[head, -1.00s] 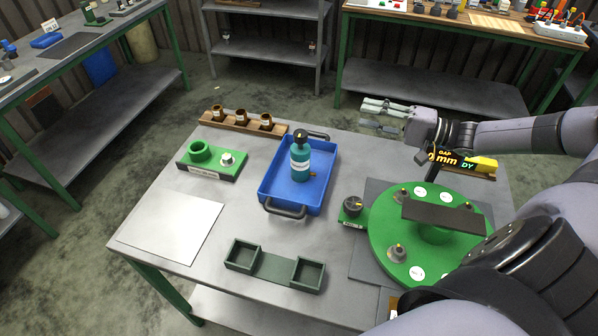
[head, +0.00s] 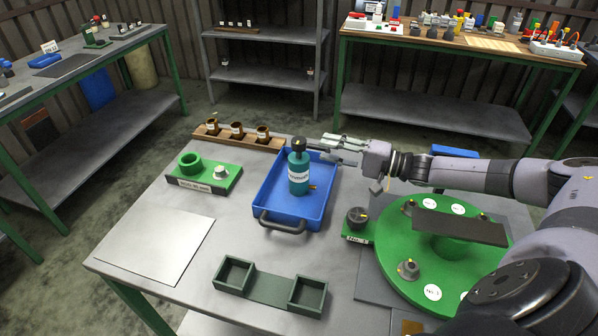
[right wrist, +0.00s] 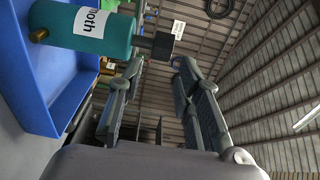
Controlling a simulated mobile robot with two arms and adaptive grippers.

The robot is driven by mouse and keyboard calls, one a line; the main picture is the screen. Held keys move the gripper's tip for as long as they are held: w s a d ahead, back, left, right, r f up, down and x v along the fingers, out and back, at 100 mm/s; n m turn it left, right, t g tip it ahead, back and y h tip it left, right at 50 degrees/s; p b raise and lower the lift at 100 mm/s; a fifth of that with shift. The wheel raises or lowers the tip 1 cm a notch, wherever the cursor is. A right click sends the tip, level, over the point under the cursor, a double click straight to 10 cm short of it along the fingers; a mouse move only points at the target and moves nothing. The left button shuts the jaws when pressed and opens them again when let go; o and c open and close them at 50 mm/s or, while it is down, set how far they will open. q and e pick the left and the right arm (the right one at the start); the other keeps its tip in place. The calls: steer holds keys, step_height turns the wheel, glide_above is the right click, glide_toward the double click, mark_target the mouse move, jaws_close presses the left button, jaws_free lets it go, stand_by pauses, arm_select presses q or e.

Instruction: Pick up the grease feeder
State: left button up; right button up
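The grease feeder, as I take it, is a teal bottle (head: 299,186) with a white label and a black cap, upright in the blue tray (head: 316,208). In the right wrist view the bottle (right wrist: 119,38) lies across the upper left, its dark cap towards the fingertips. My right gripper (head: 328,147) is open and empty, its fingers pointing left beside the bottle's upper part. In the right wrist view the gripper's two fingers (right wrist: 160,72) stand apart, with the cap just beyond their tips. I see no contact. My left gripper is not in view.
A wooden block with several brown cups (head: 237,131) and a green fixture (head: 204,176) stand left of the tray. A green turntable (head: 395,250) is at right, a dark two-pocket holder (head: 268,288) in front. A bare metal sheet (head: 158,245) lies front left.

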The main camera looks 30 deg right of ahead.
mark_target(299, 143)
steer(key=p+x, duration=0.1)
steer(key=x, duration=0.3)
steer(key=p+x, duration=0.1)
steer(key=x, duration=0.3)
steer(key=shift+s+a+r, duration=0.15)
steer(key=shift+s+a, duration=0.1)
steer(key=shift+a, duration=0.05)
steer(key=shift+w+a, duration=0.15)
steer(key=shift+w, duration=0.05)
steer(key=shift+s, duration=0.1)
steer(key=shift+c, duration=0.3)
jaws_close()
